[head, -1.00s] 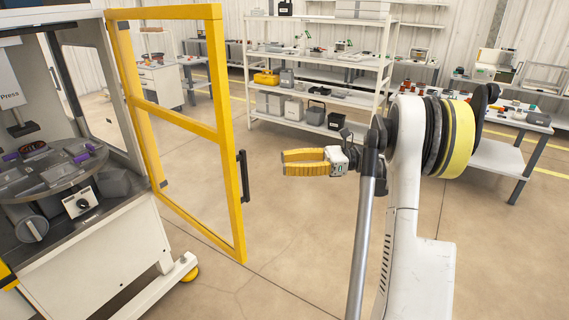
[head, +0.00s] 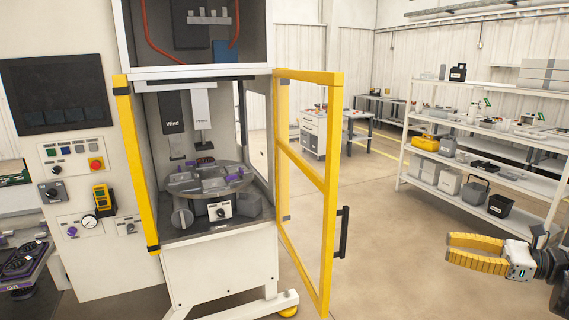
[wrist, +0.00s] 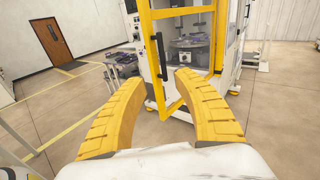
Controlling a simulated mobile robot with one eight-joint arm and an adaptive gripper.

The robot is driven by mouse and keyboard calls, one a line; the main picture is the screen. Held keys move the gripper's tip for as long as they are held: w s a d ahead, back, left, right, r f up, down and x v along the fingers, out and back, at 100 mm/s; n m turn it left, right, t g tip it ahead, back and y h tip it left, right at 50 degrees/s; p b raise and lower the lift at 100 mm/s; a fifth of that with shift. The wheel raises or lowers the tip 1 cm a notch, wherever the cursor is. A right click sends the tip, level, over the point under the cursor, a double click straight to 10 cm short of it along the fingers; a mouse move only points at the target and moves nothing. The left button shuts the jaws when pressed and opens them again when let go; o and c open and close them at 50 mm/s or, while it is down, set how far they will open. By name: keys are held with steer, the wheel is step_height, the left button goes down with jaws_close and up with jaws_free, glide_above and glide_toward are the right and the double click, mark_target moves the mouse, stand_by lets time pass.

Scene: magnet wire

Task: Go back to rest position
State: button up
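My gripper (head: 478,253) is at the lower right in the head view, its yellow fingers spread apart with nothing between them. In the wrist view the two curved yellow fingers (wrist: 160,95) are also wide apart and empty. The machine (head: 215,260) stands beyond the fingers in the wrist view, clear of them. Its yellow-framed door (head: 328,215) is swung open, with a dark handle (head: 342,232). Inside, a round turntable (head: 208,178) carries several grey and purple fixtures. Most of my arm is outside the head view.
A white shelf rack (head: 480,130) with boxes and tools stands at the right. A control panel (head: 78,150) adjoins the machine on the left. Purple-and-black parts (head: 22,262) sit at the far left edge. Open floor (head: 385,260) lies between the door and my gripper.

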steer(key=s+a+n+g+h, duration=0.25)
steer(key=a+n+h, duration=0.4)
steer(key=a, duration=1.25)
steer(key=s+a+f+n+h, duration=0.2)
steer(key=s+f+n+h, duration=0.1)
steer(key=s+n, duration=0.5)
steer(key=s+a+f+n+h, duration=0.2)
steer(key=s+n+h, duration=0.3)
steer(key=s+n, duration=0.4)
steer(key=shift+f+t, duration=0.45)
steer(key=shift+f, duration=0.05)
